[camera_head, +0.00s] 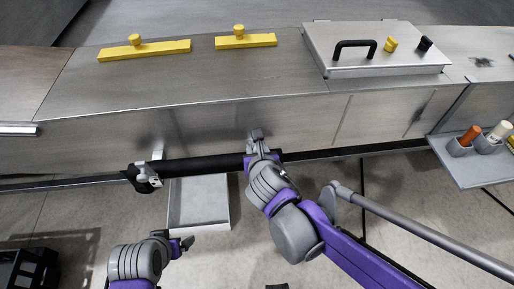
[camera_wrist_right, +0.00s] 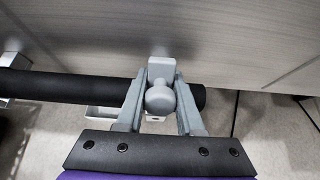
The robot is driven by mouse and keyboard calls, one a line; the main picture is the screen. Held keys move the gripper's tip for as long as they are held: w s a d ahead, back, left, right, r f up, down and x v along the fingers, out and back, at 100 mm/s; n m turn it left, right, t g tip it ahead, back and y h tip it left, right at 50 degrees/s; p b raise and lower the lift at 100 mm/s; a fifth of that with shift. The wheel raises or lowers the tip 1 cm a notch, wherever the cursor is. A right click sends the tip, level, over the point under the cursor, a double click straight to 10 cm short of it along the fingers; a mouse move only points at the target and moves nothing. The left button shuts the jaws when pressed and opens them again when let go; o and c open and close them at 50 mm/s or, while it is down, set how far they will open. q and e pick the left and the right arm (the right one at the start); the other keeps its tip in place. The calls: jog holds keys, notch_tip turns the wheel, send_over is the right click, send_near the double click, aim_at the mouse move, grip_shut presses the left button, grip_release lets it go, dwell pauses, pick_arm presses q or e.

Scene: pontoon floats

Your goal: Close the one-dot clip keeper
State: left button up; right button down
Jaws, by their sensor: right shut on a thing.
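A black bar (camera_head: 205,164) lies along the front of the metal bench, with a clip at each end. My right gripper (camera_head: 256,148) is at the bar's right end. In the right wrist view its fingers (camera_wrist_right: 160,100) are shut on a grey round knob (camera_wrist_right: 160,99), in front of a grey keeper plate (camera_wrist_right: 161,68) beside the bar (camera_wrist_right: 75,88). The other clip (camera_head: 148,178) is at the bar's left end. No dot marks can be made out on either clip. My left gripper (camera_head: 176,241) is low in the head view, below the bar; its jaws are unclear.
A shallow grey tray (camera_head: 222,205) is under the bar. A hatch with a black handle (camera_head: 354,46) and two yellow knobbed strips (camera_head: 145,50) are on the bench top. A side shelf (camera_head: 472,171) with bottles is at right. A black crate (camera_head: 24,268) is at lower left.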

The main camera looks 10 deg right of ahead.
jog(key=shift+w+g, duration=0.1)
jog(key=shift+g, duration=0.2)
jog(key=c, duration=0.6)
grip_release()
jog(key=shift+o, duration=0.2)
jog(key=p+v, duration=0.2)
jog(key=v, duration=0.8)
jog(key=shift+s+r, duration=0.2)
jog(key=shift+s, duration=0.15)
